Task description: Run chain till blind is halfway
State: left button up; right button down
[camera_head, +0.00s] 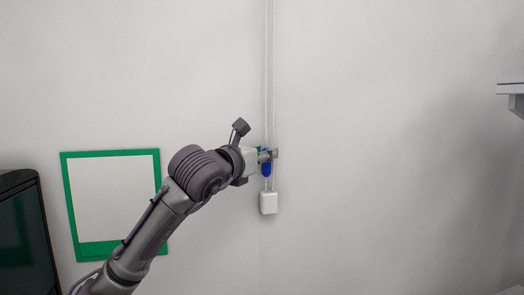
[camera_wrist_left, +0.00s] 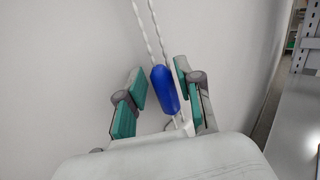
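A thin white chain (camera_head: 269,60) hangs in two strands down the wall. A blue piece (camera_head: 267,170) sits on it low down, above a small white box (camera_head: 268,203). My left gripper (camera_head: 268,156) is at the blue piece, reaching in from the left. In the left wrist view, the two green-padded fingers of that gripper (camera_wrist_left: 160,84) stand apart on either side of the blue piece (camera_wrist_left: 164,90), with a narrow gap at the left finger. Whether the right finger touches it is unclear. The chain (camera_wrist_left: 153,32) runs upward from there. The blind and my right gripper are not in view.
A green-framed white panel (camera_head: 113,153) is on the wall at left, behind my left arm. A dark screen-like object (camera_head: 22,235) stands at the left edge. A grey shelf edge (camera_head: 511,90) juts in at right. The wall right of the chain is clear.

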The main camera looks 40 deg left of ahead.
pick_arm(q)
jog(key=shift+c, duration=0.3)
grip_shut()
